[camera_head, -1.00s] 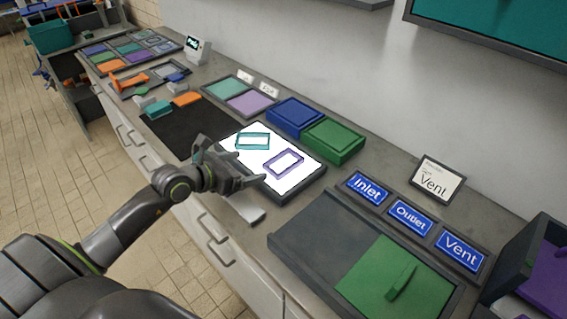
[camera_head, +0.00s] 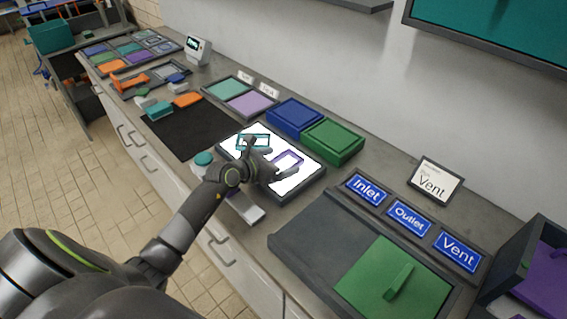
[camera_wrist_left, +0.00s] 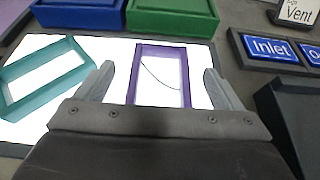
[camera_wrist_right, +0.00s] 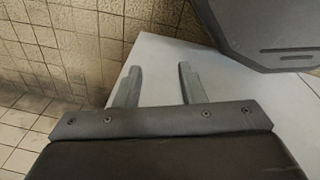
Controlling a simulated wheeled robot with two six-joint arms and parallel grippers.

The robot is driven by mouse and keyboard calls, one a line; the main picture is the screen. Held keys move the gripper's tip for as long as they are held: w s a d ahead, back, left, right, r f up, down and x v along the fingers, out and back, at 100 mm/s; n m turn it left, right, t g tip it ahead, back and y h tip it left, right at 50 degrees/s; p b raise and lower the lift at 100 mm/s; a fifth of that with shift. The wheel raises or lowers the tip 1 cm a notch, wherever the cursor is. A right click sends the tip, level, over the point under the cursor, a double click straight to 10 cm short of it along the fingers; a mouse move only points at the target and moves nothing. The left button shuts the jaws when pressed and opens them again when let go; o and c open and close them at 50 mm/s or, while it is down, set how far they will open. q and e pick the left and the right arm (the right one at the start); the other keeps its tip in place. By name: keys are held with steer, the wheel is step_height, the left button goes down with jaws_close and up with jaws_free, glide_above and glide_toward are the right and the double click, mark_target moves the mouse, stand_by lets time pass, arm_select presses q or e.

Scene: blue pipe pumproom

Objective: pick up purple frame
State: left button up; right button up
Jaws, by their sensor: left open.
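The purple frame (camera_head: 297,155) is a thin rectangular outline lying on a bright white lit panel (camera_head: 300,183). My left gripper (camera_head: 270,160) is over the panel and partly covers the frame in the head view. In the left wrist view the purple frame (camera_wrist_left: 187,75) lies between the two spread fingers of the left gripper (camera_wrist_left: 158,70), its near end hidden by the gripper body. A thin dark curved line shows inside it. The left gripper is open and holds nothing. My right gripper (camera_wrist_right: 160,68) is open and empty, above a pale surface.
A teal frame (camera_wrist_left: 18,75) lies on the same panel, left of the purple one. Blue (camera_head: 296,114) and green (camera_head: 333,140) boxes stand behind the panel. A dark tray with a green plate (camera_head: 385,285) is to the right. A black mat (camera_head: 190,130) lies left.

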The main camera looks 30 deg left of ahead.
mark_target(287, 159)
arm_select(q)
steer(key=shift+x, duration=1.6)
steer(key=shift+s, duration=0.1)
steer(key=shift+c, duration=0.3)
steer(key=c, duration=1.1)
